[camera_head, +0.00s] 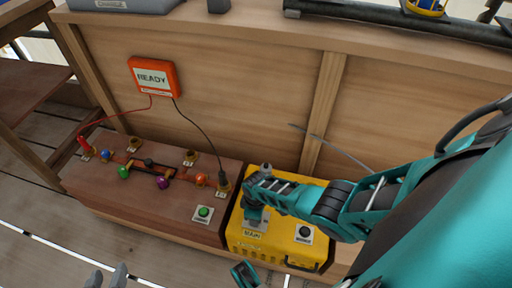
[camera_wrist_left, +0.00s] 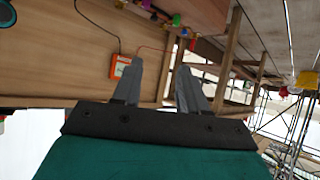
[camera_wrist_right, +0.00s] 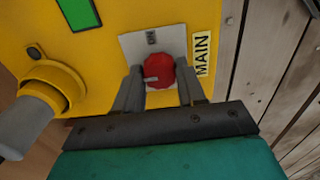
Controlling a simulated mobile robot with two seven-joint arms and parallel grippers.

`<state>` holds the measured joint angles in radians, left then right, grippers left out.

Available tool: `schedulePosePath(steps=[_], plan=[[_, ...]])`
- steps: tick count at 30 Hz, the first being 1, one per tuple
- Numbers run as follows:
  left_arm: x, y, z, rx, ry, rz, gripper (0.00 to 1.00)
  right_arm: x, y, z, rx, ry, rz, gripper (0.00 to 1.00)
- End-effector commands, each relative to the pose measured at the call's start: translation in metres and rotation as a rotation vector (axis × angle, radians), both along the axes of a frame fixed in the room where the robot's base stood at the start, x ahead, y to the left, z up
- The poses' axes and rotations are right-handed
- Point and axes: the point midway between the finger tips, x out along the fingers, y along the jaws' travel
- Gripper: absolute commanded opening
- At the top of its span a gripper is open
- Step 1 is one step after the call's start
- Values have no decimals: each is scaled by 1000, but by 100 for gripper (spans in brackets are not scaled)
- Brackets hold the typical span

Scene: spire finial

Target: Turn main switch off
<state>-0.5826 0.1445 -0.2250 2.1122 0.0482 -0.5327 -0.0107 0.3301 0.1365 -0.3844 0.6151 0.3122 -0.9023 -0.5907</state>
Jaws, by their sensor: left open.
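The main switch is a red round knob (camera_wrist_right: 160,70) on a pale plate with an ON mark, beside a MAIN label (camera_wrist_right: 202,53) on the yellow box (camera_wrist_right: 110,70). In the head view the yellow box (camera_head: 285,235) stands at the lower middle, and my right gripper hides the knob. My right gripper (camera_wrist_right: 161,88) has its fingers on both sides of the knob and looks open; I cannot tell if they touch it. A small grey mark shows on the knob's left side. My left gripper (camera_head: 105,278) is open and empty at the bottom left, away from the box.
A brown box (camera_head: 150,190) with coloured knobs and a green button (camera_head: 204,212) stands left of the yellow box. Wires run from it to an orange READY display (camera_head: 153,77) on the wooden wall. The yellow box also bears a black button (camera_head: 304,232) and a cable gland (camera_wrist_right: 50,88).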

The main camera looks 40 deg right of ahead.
Motion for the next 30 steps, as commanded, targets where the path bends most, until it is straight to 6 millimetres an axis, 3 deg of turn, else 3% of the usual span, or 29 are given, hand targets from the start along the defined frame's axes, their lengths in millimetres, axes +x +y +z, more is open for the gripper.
schedulePosePath(steps=[7, 17, 23, 30], plan=[[0, 0, 0, 0, -1, 0, 43, 0, 0, 0, -1, 1, 0, 64], [0, 0, 5, -1, -3, 0, 43, 0, 0, 5, 0, 0, -1, 64], [2, 3, 25, 3, -18, 7, 43, 0, 0, 32, 0, -1, 0, 64], [-4, 9, 45, 16, -2, 12, 43, 0, 0, 79, 0, -1, -1, 64]])
